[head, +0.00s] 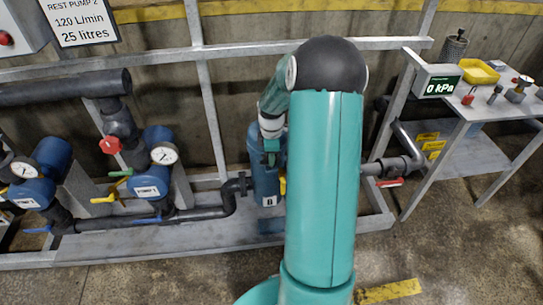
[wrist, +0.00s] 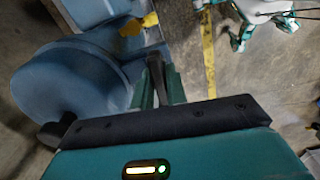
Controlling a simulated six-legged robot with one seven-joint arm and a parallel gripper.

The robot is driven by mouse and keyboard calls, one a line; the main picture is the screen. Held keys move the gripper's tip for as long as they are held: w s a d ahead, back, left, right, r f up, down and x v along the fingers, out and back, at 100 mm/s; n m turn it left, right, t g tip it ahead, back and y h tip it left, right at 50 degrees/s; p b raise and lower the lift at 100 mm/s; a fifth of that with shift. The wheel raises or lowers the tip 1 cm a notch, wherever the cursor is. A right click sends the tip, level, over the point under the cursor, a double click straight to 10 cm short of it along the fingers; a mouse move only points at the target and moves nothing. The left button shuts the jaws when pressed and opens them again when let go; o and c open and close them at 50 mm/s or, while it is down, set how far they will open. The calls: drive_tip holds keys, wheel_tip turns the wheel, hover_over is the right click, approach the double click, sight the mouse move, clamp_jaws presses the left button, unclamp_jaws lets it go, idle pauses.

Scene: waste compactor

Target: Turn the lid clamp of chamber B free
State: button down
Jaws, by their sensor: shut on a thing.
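Chamber B (head: 265,178) is a blue vessel with a white "B" label, partly behind my arm in the head view. In the wrist view its round blue lid (wrist: 62,92) fills the left side. My gripper (head: 271,146) is at the top of the chamber. In the wrist view my gripper (wrist: 160,82) is shut on a dark upright bar beside the lid, apparently the lid clamp (wrist: 156,68). The bar stands between the two green fingers. Its lower end and pivot are hidden by the gripper body.
Pumps with blue motors (head: 160,148) and dark pipes stand on the skid at left. A yellow handle (wrist: 137,25) sits on the chamber side. A bench with a "0 kPa" gauge (head: 438,81) is at right. The floor in front is clear.

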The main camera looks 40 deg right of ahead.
drive_tip(key=shift+r, duration=0.1)
idle(0.3)
drive_tip(key=c, duration=1.4)
unclamp_jaws()
wheel_tip(320, 180, up, 14)
